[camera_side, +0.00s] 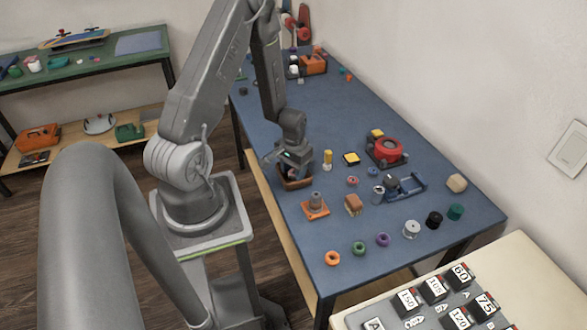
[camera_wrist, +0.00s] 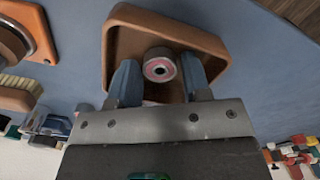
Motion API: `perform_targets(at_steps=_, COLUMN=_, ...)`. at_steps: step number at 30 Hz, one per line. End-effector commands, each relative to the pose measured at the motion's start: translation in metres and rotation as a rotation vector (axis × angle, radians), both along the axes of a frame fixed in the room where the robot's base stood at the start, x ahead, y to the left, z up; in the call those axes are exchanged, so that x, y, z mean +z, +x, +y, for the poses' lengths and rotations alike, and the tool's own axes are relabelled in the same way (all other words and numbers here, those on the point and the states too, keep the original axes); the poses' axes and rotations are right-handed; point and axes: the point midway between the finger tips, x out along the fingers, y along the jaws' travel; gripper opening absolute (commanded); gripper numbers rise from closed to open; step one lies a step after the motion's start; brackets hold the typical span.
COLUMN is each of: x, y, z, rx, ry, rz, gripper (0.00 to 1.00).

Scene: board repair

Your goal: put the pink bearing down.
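The pink bearing (camera_wrist: 160,66), a small pale ring with a pink face and dark centre, shows between the two fingers of my gripper (camera_wrist: 160,72) in the wrist view. I cannot tell whether the bearing touches the tray floor. In the side view my gripper (camera_side: 294,172) is low over the same tray (camera_side: 293,185), near the table's left edge, and the bearing is hidden there.
On the blue table (camera_side: 320,245), an orange base with a grey part (camera_side: 315,205) and a brown block (camera_side: 353,205) stand in front of the tray. Coloured rings line the front edge.

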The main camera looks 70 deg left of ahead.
Motion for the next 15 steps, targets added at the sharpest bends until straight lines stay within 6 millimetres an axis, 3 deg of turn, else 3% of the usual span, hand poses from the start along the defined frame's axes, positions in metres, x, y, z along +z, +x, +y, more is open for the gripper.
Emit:
perform_targets(at_steps=5, x=0.0002, y=-0.0001, z=-0.0001, rx=0.0, ry=0.0, rz=0.0, gripper=0.6)
perform_targets(at_steps=15, x=0.0085, y=0.0004, z=0.0005, rx=0.0, ry=0.001, rz=-0.002, gripper=0.6)
